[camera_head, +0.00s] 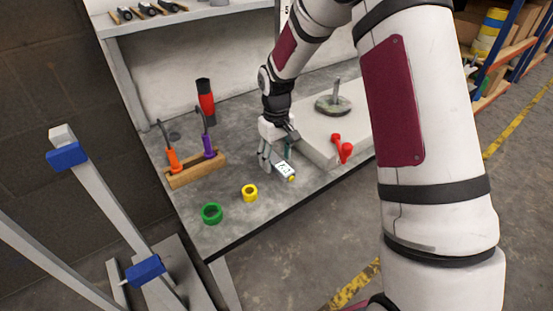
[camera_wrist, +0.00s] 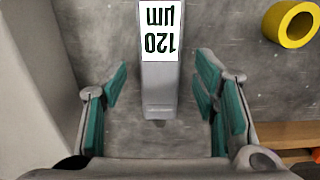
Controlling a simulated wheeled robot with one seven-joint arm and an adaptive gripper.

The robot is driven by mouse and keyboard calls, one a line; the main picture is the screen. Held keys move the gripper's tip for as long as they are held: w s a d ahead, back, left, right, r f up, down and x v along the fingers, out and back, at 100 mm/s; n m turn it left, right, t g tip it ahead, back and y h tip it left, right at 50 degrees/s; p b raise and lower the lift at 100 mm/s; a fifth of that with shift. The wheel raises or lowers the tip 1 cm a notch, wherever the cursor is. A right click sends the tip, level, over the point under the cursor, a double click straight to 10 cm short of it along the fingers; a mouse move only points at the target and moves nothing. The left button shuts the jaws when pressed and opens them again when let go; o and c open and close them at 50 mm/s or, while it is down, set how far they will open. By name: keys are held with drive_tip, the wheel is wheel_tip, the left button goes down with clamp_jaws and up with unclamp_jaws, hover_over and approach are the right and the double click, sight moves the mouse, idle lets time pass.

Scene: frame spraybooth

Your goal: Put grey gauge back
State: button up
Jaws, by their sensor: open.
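The grey gauge (camera_wrist: 158,90), with a white label reading 120 µm, lies on the grey bench top. In the wrist view it runs from the top edge down to between my gripper's fingers. In the head view the gauge (camera_head: 283,170) shows its white label and a yellowish end, close to my gripper (camera_head: 277,160). My gripper (camera_wrist: 161,88) is open, with teal pads on either side of the gauge and gaps at both sides. I cannot tell how far the fingertips are above the bench. A wooden holder (camera_head: 197,172) with orange-handled and purple-handled tools stands to the left.
A yellow ring (camera_head: 250,193) and a green ring (camera_head: 212,213) lie near the bench's front edge. A pale slab (camera_head: 318,145) on the right carries a red object (camera_head: 343,147) and a round disc with a post (camera_head: 333,103). A red-and-black bottle-like object (camera_head: 206,100) stands behind.

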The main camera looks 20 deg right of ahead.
wheel_tip(320, 180, up, 10)
drive_tip(key=s+r, duration=0.9)
drive_tip(key=s+r+m, duration=0.2)
drive_tip(key=s, duration=1.4)
drive_tip(key=s+r+m, duration=0.2)
drive_tip(key=s+r, duration=0.1)
drive_tip(key=s, duration=1.3)
wheel_tip(320, 180, up, 31)
drive_tip(key=t+p, duration=0.4)
drive_tip(key=p, duration=2.6)
drive_tip(key=shift+f, duration=0.15)
drive_tip(key=shift+s+d, duration=0.1)
